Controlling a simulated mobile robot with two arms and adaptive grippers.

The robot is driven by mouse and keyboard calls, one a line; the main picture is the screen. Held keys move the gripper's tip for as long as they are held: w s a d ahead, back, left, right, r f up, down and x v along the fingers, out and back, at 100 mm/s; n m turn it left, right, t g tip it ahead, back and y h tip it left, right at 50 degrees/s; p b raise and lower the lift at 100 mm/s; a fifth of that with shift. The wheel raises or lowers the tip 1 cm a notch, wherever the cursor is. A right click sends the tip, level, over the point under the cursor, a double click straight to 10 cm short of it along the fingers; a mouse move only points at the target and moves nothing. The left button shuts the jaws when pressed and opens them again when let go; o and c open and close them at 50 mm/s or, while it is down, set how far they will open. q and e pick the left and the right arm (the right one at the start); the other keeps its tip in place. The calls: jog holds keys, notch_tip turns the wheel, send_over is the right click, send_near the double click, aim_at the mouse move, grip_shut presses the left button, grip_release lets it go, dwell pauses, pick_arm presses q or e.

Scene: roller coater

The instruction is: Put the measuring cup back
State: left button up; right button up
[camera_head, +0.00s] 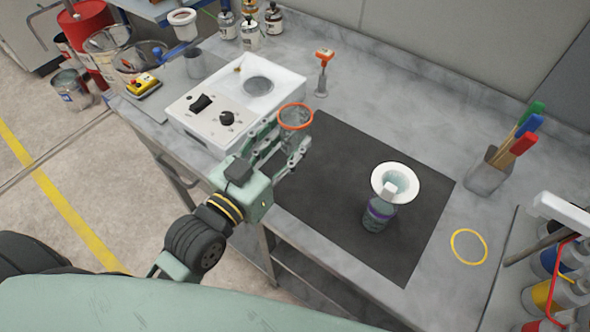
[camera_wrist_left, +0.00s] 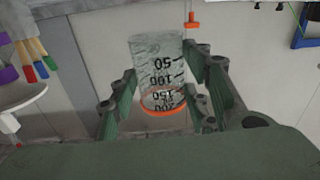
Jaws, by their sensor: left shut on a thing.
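The measuring cup (camera_head: 295,120) is clear with an orange rim and is upright in the head view. My left gripper (camera_head: 283,143) is shut on it, with a finger on each side. They are beside the white device, over the left part of the dark mat. In the left wrist view the measuring cup (camera_wrist_left: 158,75) appears upside down, its marks from 50 to 200 readable, between my left gripper's fingers (camera_wrist_left: 160,100). It looks empty. A yellow ring (camera_head: 469,247) is marked on the bare bench at the right. My right gripper is not in view.
A bottle (camera_head: 378,214) with a white funnel (camera_head: 395,183) in it stands on the dark mat (camera_head: 335,205). The white device (camera_head: 195,112) is left. A cup of colored-handle tools (camera_head: 488,170) and a rack of bottles (camera_head: 556,270) are right. An orange-topped tool (camera_head: 323,70) stands behind.

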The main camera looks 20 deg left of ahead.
pick_arm(q)
jog(key=shift+w+d+f+m+h, duration=0.2)
jog(key=shift+w+m+h, duration=0.1)
jog(key=shift+w, duration=0.15)
jog(key=f, duration=0.5)
jog(key=shift+s+d, duration=0.15)
jog(key=shift+d, duration=0.2)
jog(key=shift+f, duration=0.35)
notch_tip(320, 180, down, 4)
jog(key=shift+a+r, duration=0.1)
jog(key=shift+r, duration=0.05)
jog(key=o, duration=1.3)
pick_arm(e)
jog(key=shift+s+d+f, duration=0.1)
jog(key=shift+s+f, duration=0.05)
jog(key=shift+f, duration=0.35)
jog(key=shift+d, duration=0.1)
